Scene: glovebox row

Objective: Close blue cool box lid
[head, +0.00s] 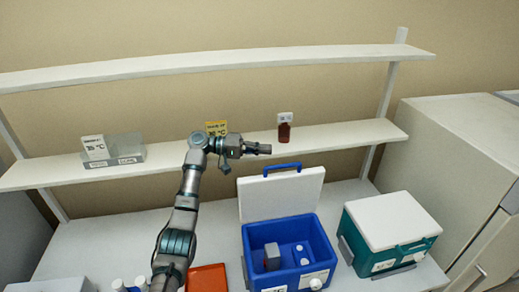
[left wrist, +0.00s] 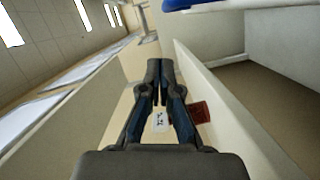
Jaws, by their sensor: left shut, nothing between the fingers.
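The blue cool box (head: 258,245) stands on the white bench with its white lid (head: 290,195) open, standing up at the back. The lid's blue handle (head: 283,168) is at its top edge. Inside the box are a grey block (head: 272,257) and some small white-topped items. My left gripper (head: 268,149) is shut and empty, above and a little left of the handle, in front of the shelf, apart from the lid. It also shows shut in the left wrist view (left wrist: 159,68). My right gripper is not in view.
A teal cool box (head: 388,240) with a closed white lid stands to the right. A red-brown bottle (head: 284,133) with a label card stands on the lower shelf (head: 345,134) behind the gripper. A red-orange tray (head: 207,278) lies left of the blue box.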

